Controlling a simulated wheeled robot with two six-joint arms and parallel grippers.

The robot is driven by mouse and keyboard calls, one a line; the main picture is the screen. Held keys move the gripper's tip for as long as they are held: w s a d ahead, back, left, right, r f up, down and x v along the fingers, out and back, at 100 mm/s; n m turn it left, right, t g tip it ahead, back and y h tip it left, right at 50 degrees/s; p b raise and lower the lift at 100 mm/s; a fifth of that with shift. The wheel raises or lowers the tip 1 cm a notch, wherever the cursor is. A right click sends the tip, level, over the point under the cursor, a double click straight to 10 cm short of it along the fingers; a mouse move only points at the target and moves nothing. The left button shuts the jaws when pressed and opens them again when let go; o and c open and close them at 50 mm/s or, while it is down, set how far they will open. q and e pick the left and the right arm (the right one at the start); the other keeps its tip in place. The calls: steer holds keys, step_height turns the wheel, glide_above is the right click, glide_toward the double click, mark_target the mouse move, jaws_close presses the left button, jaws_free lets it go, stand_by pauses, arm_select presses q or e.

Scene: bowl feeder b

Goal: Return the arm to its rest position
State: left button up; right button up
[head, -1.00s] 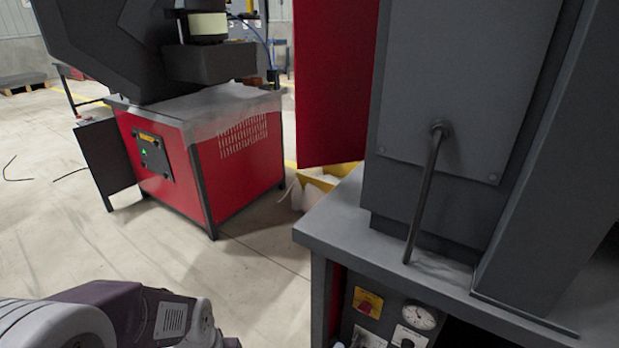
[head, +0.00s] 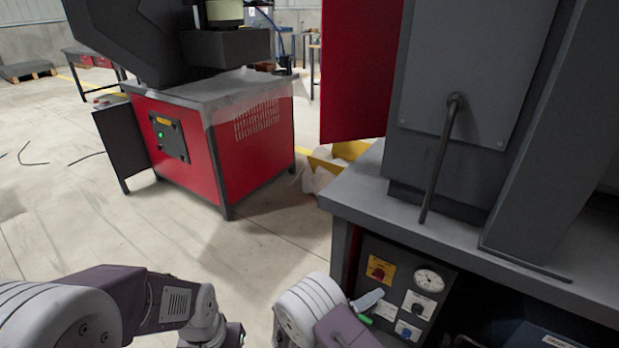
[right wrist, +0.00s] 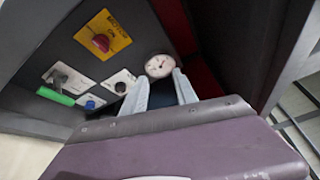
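My right arm comes in at the bottom centre of the head view. The right gripper (head: 367,299) shows there as a pale finger in front of the control panel (head: 449,303). In the right wrist view my right gripper (right wrist: 161,89) has its two pale fingers apart, with nothing between them. They point toward the panel near the round gauge (right wrist: 160,66). Whether they touch anything cannot be told. My left arm lies across the bottom left of the head view, bent, and its end runs out of the bottom edge. The left gripper is hidden below the picture.
A red machine cabinet (head: 255,145) stands farther left.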

steer(key=s+d+r+m+g+y, duration=0.1)
steer(key=s+d+r+m+g, duration=0.25)
steer(key=d+m, duration=0.2)
steer(key=s+d+r+m+g, duration=0.3)
steer(key=d+r+m+g, duration=0.1)
steer(key=d+m+g, duration=0.15)
steer(key=s+f+m+g+y, duration=0.2)
steer(key=s+m+y, duration=0.7)
steer(key=s+m, duration=0.4)
steer(key=w+a+f+m+t+y, duration=0.25)
steer(key=a+m+y, duration=0.25)
steer(key=a+m, duration=0.7)
step_height(320, 180, up, 35)
steer(key=d+m+p, duration=0.2)
steer(key=m+p, duration=0.1)
steer(key=p, duration=3.1)
steer(key=shift+w+d+r+t+p, duration=0.15)
steer(key=shift+w+d+t+p, duration=0.2)
steer(key=shift+t+p, duration=0.1)
